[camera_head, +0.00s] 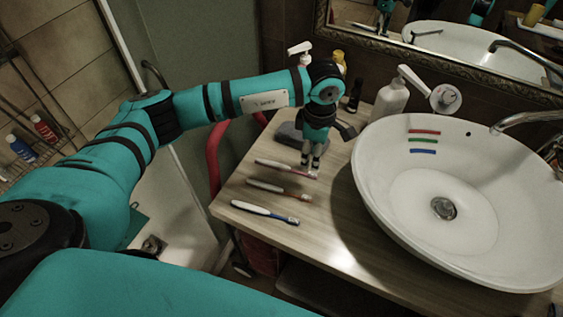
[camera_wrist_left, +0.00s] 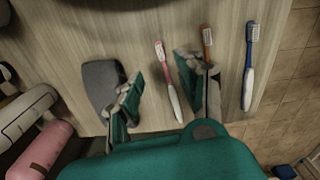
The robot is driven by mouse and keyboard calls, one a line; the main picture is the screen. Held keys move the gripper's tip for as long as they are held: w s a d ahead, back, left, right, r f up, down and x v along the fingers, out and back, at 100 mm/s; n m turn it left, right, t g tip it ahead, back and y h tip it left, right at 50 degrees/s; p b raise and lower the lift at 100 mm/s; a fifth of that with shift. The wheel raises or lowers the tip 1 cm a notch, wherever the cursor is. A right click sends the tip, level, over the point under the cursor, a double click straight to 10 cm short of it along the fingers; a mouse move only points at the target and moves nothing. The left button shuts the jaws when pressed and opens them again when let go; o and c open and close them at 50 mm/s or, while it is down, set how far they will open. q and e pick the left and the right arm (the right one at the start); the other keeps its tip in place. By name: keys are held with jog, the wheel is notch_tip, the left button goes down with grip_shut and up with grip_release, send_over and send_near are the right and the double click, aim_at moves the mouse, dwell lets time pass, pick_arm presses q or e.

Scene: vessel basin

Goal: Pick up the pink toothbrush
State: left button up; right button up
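The pink toothbrush (camera_head: 283,168) lies on the wooden counter, the closest of three toothbrushes to the wall. My left gripper (camera_head: 311,162) points down over the counter at the bristle end of this brush. In the left wrist view, the pink toothbrush (camera_wrist_left: 168,80) shows between the two spread fingers of my left gripper (camera_wrist_left: 160,75), with a gap on both sides. The fingers are open and hold nothing. How high the fingertips are above the counter is hard to tell. My right gripper is not in view.
An orange-red toothbrush (camera_head: 279,190) and a blue toothbrush (camera_head: 265,212) lie beside the pink one. The right finger partly covers the orange one in the wrist view. A grey object (camera_wrist_left: 101,82) lies left of the fingers. A white basin (camera_head: 375,205) stands right; bottles stand behind.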

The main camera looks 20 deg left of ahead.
aim_at(309, 172)
pick_arm(q)
jog(key=shift+f, duration=0.7)
jog(key=f+p, duration=0.1)
jog(key=f, duration=0.2)
jog(key=f+p, duration=0.1)
jog(key=f, duration=0.1)
jog(key=shift+s+a+p, duration=0.15)
jog(key=shift+a+p, duration=0.1)
jog(key=shift+p, duration=0.1)
jog(key=shift+f, duration=0.25)
grip_shut()
